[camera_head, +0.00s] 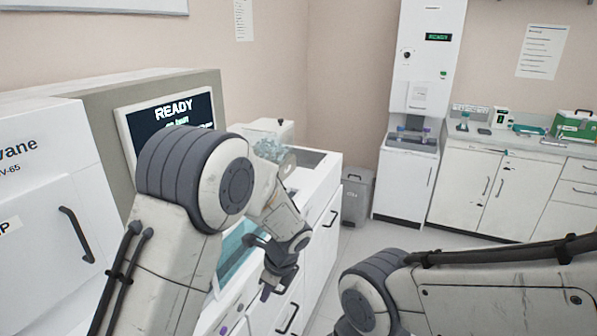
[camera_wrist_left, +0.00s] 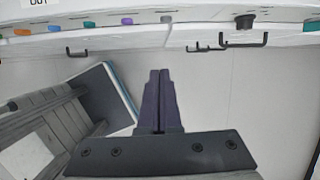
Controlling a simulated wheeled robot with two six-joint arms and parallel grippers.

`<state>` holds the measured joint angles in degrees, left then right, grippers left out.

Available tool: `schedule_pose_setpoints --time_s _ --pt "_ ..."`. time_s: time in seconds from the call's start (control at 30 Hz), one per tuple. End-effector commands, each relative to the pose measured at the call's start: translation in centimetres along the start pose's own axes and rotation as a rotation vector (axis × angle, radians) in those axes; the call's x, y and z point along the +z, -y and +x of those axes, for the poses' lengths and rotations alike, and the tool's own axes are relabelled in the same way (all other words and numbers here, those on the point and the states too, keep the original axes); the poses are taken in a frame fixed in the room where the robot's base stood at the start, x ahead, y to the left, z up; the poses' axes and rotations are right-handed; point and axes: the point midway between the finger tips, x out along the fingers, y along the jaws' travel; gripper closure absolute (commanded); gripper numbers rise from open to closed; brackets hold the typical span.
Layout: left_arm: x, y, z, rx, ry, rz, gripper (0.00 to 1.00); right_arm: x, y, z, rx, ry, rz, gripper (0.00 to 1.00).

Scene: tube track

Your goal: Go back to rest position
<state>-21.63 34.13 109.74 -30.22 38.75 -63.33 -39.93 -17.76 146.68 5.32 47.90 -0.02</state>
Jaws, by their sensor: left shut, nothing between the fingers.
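My left gripper (camera_head: 268,290) is at the end of my left arm, in front of the white machine and its drawers in the head view. In the left wrist view its two dark fingers (camera_wrist_left: 160,76) are together with nothing between them. The fingers show against a plain white panel, and I see no contact with anything. My right arm comes in from the lower right of the head view. Its gripper is out of the picture.
A machine with a READY screen (camera_head: 170,115) stands at the left, partly hidden by my left arm. White drawers with dark handles (camera_head: 330,219) lie close beyond the gripper. A grey bin (camera_head: 356,198) stands farther back. Floor (camera_head: 400,238) shows between the counters.

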Motion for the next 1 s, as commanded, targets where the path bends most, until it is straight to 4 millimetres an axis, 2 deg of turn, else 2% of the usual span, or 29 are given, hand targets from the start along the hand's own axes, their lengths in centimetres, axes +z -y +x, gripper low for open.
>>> schedule_pose_setpoints --time_s 0.03,0.17,0.3,0.4,0.5,0.6,0.77,1.0 --pt "-0.7 -0.9 -2.1 -0.010 -0.019 -0.072 1.00 0.0 0.0 0.0 0.000 0.000 0.000 1.00" --pt "-2.9 -5.3 -7.4 -0.002 -0.093 -0.354 1.00 0.0 0.0 0.0 0.000 0.000 0.000 1.00" --pt "-5.4 -11.4 -12.0 0.046 -0.189 -0.678 1.00 0.0 0.0 0.0 0.000 0.000 0.000 1.00" --pt "-6.8 -15.8 -14.3 0.103 -0.251 -0.886 1.00 0.0 0.0 0.0 0.000 0.000 0.000 1.00" --pt "-7.9 -19.5 -15.6 0.165 -0.297 -1.052 1.00 0.0 0.0 0.0 0.000 0.000 0.000 1.00" --pt "-8.6 -22.1 -16.2 0.218 -0.327 -1.167 1.00 0.0 0.0 0.0 0.000 0.000 0.000 1.00" --pt "-9.1 -23.9 -16.6 0.262 -0.343 -1.251 1.00 0.0 0.0 0.0 0.000 0.000 0.000 1.00" --pt "-9.1 -23.9 -16.6 0.262 -0.343 -1.251 1.00 0.0 0.0 0.0 0.000 0.000 0.000 1.00"
